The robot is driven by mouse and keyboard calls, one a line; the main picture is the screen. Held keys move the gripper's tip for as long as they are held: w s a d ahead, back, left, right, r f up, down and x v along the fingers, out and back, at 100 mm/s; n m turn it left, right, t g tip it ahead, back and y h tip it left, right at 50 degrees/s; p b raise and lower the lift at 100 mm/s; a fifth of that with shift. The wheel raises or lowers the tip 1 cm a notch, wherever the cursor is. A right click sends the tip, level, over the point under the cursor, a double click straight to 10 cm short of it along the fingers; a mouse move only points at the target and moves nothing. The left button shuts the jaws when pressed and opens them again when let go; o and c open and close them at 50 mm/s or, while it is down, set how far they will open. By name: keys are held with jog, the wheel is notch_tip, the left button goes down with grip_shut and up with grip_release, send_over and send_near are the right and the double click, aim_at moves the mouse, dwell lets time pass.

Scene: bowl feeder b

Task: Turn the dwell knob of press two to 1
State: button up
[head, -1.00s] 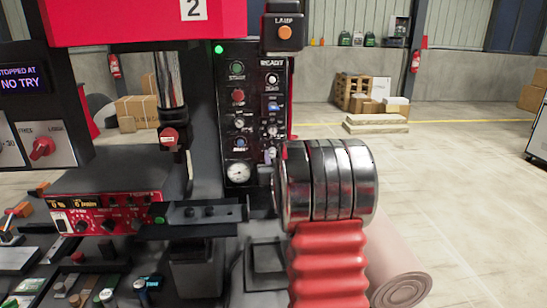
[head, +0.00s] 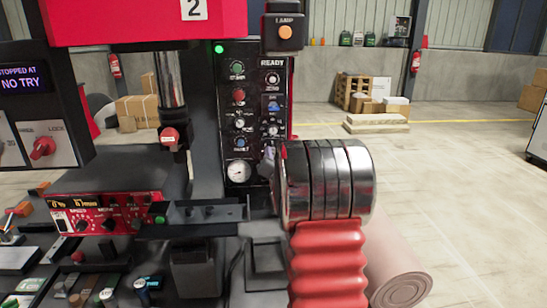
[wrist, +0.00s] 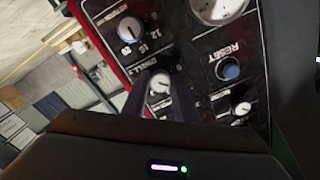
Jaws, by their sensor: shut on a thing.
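Press two is red and black, with a "2" plate (head: 193,9) at the top in the head view. Its black control panel (head: 255,60) stands in the middle, with a green lamp lit at its upper left. In the wrist view the panel appears roughly upside down. The dwell knob (wrist: 160,83), small and pale, sits between the two dark fingers of my gripper (wrist: 162,92), which is shut on it. The fingers cover part of its scale, and I cannot read its setting.
Beside the dwell knob are a larger numbered knob (wrist: 129,30), a blue reset button (wrist: 228,70) and another small knob (wrist: 242,108). A red instrument box (head: 100,213) and a cluttered bench are at left. Open floor (head: 460,190) lies to the right.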

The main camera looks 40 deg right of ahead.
dwell(0.4)
jog(key=o, duration=1.1)
jog(key=shift+c, duration=0.2)
jog(key=shift+s, duration=0.1)
jog(key=v, duration=1.3)
jog(key=shift+s+a, duration=0.25)
jog(key=shift+f, duration=0.15)
